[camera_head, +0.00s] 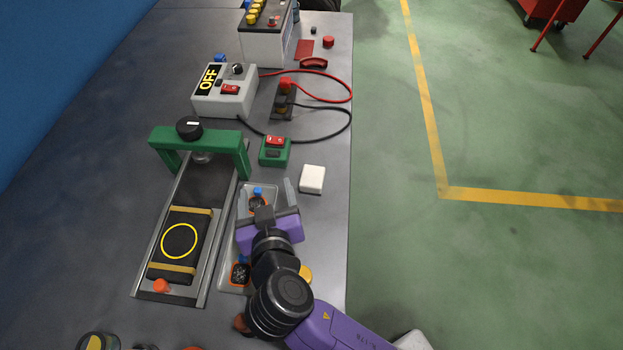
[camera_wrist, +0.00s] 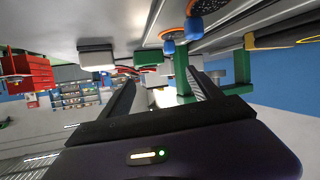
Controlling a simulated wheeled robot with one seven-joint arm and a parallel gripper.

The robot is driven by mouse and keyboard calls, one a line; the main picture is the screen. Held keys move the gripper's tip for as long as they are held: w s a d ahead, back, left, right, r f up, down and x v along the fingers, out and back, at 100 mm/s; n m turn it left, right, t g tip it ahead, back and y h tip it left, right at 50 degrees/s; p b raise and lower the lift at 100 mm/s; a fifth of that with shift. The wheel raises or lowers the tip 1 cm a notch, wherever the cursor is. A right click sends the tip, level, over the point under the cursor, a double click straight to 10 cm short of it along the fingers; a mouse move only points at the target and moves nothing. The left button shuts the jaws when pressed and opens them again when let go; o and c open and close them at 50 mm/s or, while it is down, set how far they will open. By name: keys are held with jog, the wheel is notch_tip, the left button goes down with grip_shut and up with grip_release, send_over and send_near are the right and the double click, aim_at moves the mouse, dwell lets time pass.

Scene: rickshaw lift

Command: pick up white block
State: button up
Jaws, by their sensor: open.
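The white block (camera_head: 312,179) sits on the grey table near its right edge, beside the green switch box. It also shows in the wrist view (camera_wrist: 97,58), at the upper left, outside the fingers. My gripper (camera_head: 267,192) is open and empty. In the head view it is above the grey tray, to the left of the block and a little nearer. Its two fingers (camera_wrist: 158,88) show spread apart in the wrist view, with nothing between them up close. The block is fully visible and apart from the gripper.
The green switch box (camera_head: 274,151) stands behind the block. A tray (camera_head: 232,277) with small parts lies under my arm. A green-framed rail fixture (camera_head: 157,250) with a dark pad is at left. Red and black cables (camera_head: 340,137) loop behind. Bare table surrounds the block's right side.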

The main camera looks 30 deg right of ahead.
aim_at(312, 179)
jog(key=s+d+m+h, duration=0.1)
jog(key=d, duration=0.1)
jog(key=s+d+f+m+g+h, duration=0.1)
jog(key=d+m, duration=0.1)
jog(key=d+m+g+h, duration=0.1)
jog(key=d+m+h, duration=0.1)
jog(key=shift+s+f, duration=0.15)
jog(key=shift+s, duration=0.25)
jog(key=shift+d+m+g+h, duration=0.3)
jog(key=shift+h, duration=0.1)
jog(key=x, duration=0.2)
jog(key=p+x, duration=0.1)
jog(key=x, duration=0.1)
jog(key=p+x, duration=0.1)
jog(key=x, duration=0.2)
jog(key=shift+s+d, duration=0.3)
jog(key=shift+w+d+f, duration=0.15)
jog(key=shift+w+f, duration=0.05)
jog(key=c, duration=1.5)
jog(key=shift+o, duration=0.2)
